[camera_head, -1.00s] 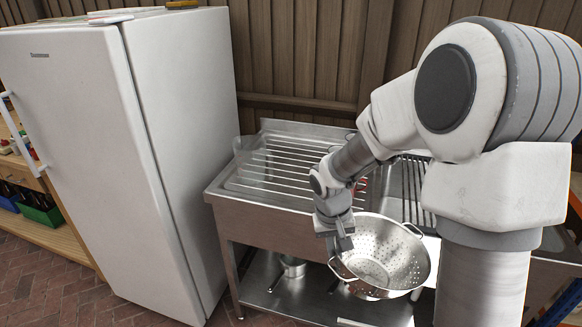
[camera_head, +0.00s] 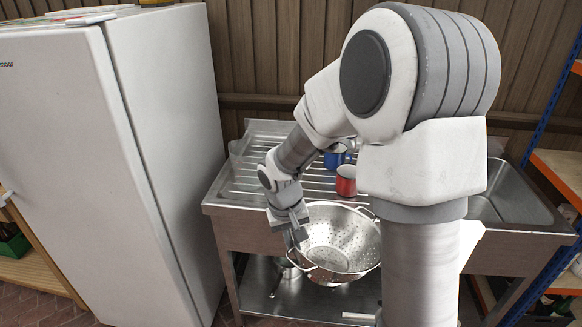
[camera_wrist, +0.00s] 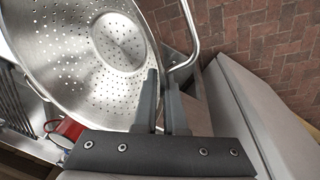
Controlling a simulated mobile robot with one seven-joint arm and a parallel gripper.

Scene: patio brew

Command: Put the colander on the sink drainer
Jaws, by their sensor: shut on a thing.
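The colander (camera_head: 342,240) is a steel bowl with small holes and two loop handles. My gripper (camera_head: 297,236) is shut on its left side, at the rim or handle, and holds it tilted in front of the sink unit's front edge. In the wrist view the colander (camera_wrist: 90,60) fills the upper left, with my gripper's fingers (camera_wrist: 165,105) closed together at its rim. The sink drainer (camera_head: 240,182) is the ribbed steel surface at the left of the sink unit, behind the colander. My arm hides part of it.
A blue mug (camera_head: 334,158) and a red mug (camera_head: 346,181) stand on the drainer. The sink basin (camera_head: 505,200) is at right. A white fridge (camera_head: 150,150) stands left. A pot (camera_head: 288,268) is on the lower shelf.

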